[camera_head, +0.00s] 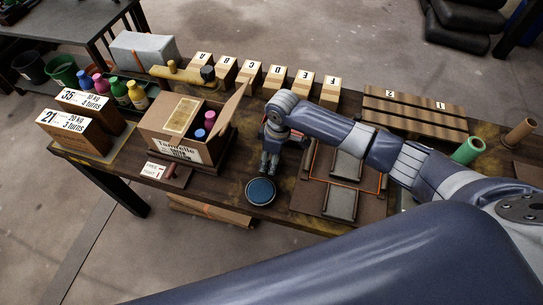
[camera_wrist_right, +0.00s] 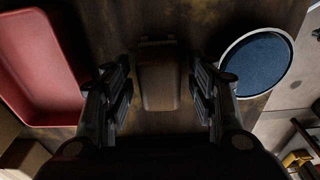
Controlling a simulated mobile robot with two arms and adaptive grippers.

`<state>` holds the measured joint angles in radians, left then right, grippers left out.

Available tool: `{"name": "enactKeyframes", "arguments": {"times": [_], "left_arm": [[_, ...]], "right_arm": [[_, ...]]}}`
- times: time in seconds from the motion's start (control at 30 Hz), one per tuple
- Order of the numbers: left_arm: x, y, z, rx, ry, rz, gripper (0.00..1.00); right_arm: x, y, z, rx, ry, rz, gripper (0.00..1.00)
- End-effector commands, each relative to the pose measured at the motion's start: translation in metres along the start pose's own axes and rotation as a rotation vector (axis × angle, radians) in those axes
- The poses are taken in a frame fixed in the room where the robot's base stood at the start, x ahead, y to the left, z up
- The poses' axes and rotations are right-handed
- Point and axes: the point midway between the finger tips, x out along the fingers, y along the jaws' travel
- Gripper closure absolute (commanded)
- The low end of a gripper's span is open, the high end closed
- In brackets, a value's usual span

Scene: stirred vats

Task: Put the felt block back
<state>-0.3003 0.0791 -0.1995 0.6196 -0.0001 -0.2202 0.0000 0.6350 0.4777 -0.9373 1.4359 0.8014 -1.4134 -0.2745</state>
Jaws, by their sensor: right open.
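A brown block with rounded edges (camera_wrist_right: 158,78), probably the felt block, lies on the dark table between the fingers of my right gripper (camera_wrist_right: 160,92) in the right wrist view. The fingers are open, with a gap on each side of it. In the head view my right gripper (camera_head: 270,164) points down at the table, just behind a round dish with a blue inside (camera_head: 260,191). The block cannot be made out there behind the gripper. My left gripper is not in view.
A red tray (camera_wrist_right: 35,70) is left of the gripper in the wrist view. An open cardboard box (camera_head: 178,151) stands left of the gripper in the head view. Lettered blocks (camera_head: 250,75) line the back. Orange-outlined dark fixtures (camera_head: 341,202) lie to the right.

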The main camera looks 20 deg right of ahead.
Motion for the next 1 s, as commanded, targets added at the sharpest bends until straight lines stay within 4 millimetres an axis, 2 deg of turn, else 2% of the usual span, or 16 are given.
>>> {"name": "enactKeyframes", "arguments": {"times": [0.17, 0.5, 0.7, 0.83, 1.0], "left_arm": [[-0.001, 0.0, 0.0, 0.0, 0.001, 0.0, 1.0], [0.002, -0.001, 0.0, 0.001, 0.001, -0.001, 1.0], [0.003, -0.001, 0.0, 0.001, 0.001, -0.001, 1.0], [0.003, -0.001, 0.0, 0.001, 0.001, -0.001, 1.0], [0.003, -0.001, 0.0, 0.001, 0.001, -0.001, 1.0]], "right_arm": [[-0.013, 0.001, -0.002, -0.001, 0.002, 0.002, 0.47], [-0.085, 0.001, -0.002, -0.001, 0.003, 0.003, 0.47], [-0.116, 0.001, -0.002, 0.0, 0.002, 0.001, 0.47], [-0.126, 0.0, -0.001, 0.0, 0.0, 0.0, 0.47], [-0.128, 0.0, -0.001, 0.0, 0.0, -0.001, 0.47]]}}
